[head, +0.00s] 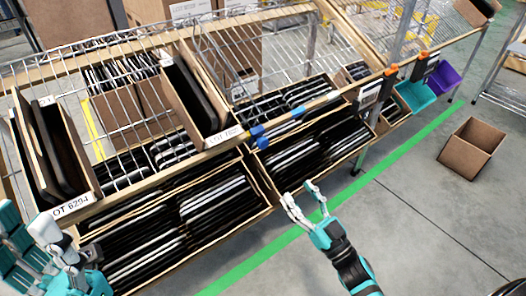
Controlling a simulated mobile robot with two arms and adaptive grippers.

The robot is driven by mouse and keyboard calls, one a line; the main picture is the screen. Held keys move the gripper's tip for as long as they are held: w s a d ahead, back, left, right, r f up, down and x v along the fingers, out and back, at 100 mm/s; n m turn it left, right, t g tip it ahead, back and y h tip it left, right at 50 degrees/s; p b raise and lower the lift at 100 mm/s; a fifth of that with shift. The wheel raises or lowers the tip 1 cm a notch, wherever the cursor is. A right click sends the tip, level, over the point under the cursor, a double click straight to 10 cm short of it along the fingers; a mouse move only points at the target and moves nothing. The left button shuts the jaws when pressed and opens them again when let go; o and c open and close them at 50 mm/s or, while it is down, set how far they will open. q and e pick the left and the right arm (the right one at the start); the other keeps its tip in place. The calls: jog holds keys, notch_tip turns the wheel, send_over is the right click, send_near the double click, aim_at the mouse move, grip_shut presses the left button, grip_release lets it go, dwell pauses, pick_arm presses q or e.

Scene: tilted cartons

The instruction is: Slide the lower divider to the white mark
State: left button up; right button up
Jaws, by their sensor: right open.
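My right gripper (300,193) is open and empty. It is over the floor side of the shelf, in front of the lower cartons, with its fingers pointing toward the right-hand lower carton (262,188). My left gripper (42,240) is at the lower left, near the carton labelled LOT 8294; its opening is not clear. I cannot tell which part is the lower divider. No white mark can be told apart from the white labels.
The lower left carton (262,208) and its neighbour hold many dark, thin items. Tilted cartons labelled LOT 8294 (70,207) and LOT 7825 (222,137) stand on the wire shelf above. A teal bin (415,97), a purple bin (444,77) and an empty brown box (470,148) are right.

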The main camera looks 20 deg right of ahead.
aim_at(265, 146)
jog(key=b+x, duration=0.2)
jog(key=x, duration=1.4)
jog(key=shift+w+b, duration=0.25)
jog(key=shift+b, duration=0.05)
jog(key=shift+c, duration=0.4)
grip_shut()
